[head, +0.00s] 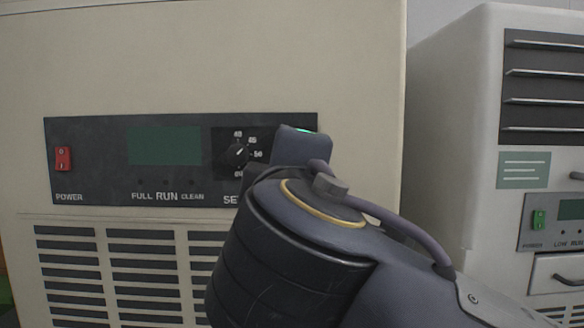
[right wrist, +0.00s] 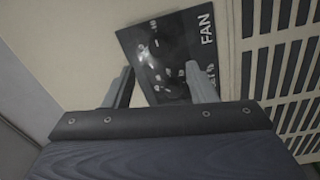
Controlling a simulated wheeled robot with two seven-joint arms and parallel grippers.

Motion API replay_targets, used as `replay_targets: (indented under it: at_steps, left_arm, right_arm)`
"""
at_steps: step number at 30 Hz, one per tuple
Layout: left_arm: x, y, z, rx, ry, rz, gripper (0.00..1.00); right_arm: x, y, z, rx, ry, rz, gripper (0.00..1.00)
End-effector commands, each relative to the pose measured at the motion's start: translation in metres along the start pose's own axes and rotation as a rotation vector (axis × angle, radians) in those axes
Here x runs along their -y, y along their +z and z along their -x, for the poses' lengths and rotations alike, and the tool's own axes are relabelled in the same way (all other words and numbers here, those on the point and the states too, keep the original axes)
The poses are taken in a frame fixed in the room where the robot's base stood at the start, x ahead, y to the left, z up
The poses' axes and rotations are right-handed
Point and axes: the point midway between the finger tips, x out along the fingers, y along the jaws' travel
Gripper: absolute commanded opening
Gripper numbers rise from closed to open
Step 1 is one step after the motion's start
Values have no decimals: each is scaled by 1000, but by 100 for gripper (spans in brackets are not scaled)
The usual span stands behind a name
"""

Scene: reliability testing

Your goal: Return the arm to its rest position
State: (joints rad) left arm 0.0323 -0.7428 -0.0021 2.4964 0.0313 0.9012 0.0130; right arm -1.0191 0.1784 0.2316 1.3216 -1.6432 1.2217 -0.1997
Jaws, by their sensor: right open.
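My right arm (head: 310,240) reaches in from the lower right in the head view and stands in front of the beige machine's control panel. Its wrist hides the panel's right end and my fingertips there. In the right wrist view my right gripper (right wrist: 160,80) is open, its two grey fingers apart with nothing visibly held. A dark panel marked FAN (right wrist: 205,30) with white dial marks lies just beyond and between the fingers. I cannot tell whether the fingers touch it. My left gripper is in neither view.
The beige machine (head: 220,60) fills the left, with a red power switch (head: 63,158), a green display (head: 164,146), a black knob (head: 237,154) and a vent grille (head: 66,258) below. A white machine (head: 450,150) with a green switch (head: 538,219) stands at right.

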Motion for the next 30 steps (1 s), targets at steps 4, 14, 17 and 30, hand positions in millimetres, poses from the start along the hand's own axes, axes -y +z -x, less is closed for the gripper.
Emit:
replay_targets:
  at_steps: [4, 14, 17, 30]
  left_arm:
    - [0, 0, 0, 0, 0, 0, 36]
    - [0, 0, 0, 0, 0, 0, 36]
    - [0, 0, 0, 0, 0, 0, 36]
    - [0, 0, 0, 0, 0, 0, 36]
  right_arm:
    - [0, 0, 0, 0, 0, 0, 51]
    - [59, 82, -23, 106, -205, -73, 51]
    - [109, 142, -23, 196, -362, -166, 51]
    - [310, 302, 105, 652, -872, -925, 51]
